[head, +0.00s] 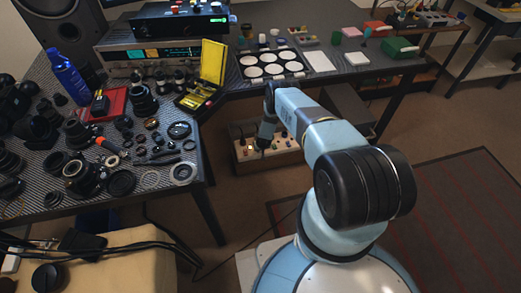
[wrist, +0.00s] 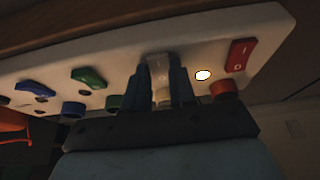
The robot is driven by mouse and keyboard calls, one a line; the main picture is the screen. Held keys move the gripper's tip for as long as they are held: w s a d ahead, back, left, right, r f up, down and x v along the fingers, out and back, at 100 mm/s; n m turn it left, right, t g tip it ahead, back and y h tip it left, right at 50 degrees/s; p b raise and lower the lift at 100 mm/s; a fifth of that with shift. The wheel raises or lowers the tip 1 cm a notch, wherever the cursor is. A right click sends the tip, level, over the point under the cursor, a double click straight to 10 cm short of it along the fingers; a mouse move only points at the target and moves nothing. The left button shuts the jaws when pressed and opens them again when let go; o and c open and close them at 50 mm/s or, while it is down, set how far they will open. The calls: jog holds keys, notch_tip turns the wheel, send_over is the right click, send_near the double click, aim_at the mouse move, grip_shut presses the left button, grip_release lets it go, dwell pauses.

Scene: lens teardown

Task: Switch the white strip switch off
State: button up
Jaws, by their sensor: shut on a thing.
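The power strip (head: 285,157) lies low beneath the desk in the head view and crosses the upper part of the wrist view (wrist: 205,45). The white switch (wrist: 159,64) sits on it between a green switch (wrist: 88,78) and a red switch (wrist: 240,53). My gripper (wrist: 160,78) has its dark fingers on both sides of the white switch and is shut on it. The fingers hide its sides, and I cannot tell its on or off position. A pale round part (wrist: 161,97) shows between the fingers. In the head view my gripper (head: 263,143) is small above the strip.
A lit white indicator (wrist: 203,75) is between my gripper and the red switch. A red round knob (wrist: 224,90) is close on the right, and a green one (wrist: 115,102) on the left. A blue switch (wrist: 34,89) is further left. The desk (head: 230,108) stands above the strip.

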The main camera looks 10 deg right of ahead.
grip_shut()
jog(key=shift+w+r+g, duration=0.1)
jog(key=shift+w+g, duration=0.15)
jog(key=shift+g, duration=0.5)
jog(key=shift+w+r+g, duration=0.1)
jog(key=shift+w+g, duration=0.1)
jog(key=shift+g, duration=0.55)
jog(key=o, duration=0.7)
grip_release()
jog(key=shift+s+f, duration=0.1)
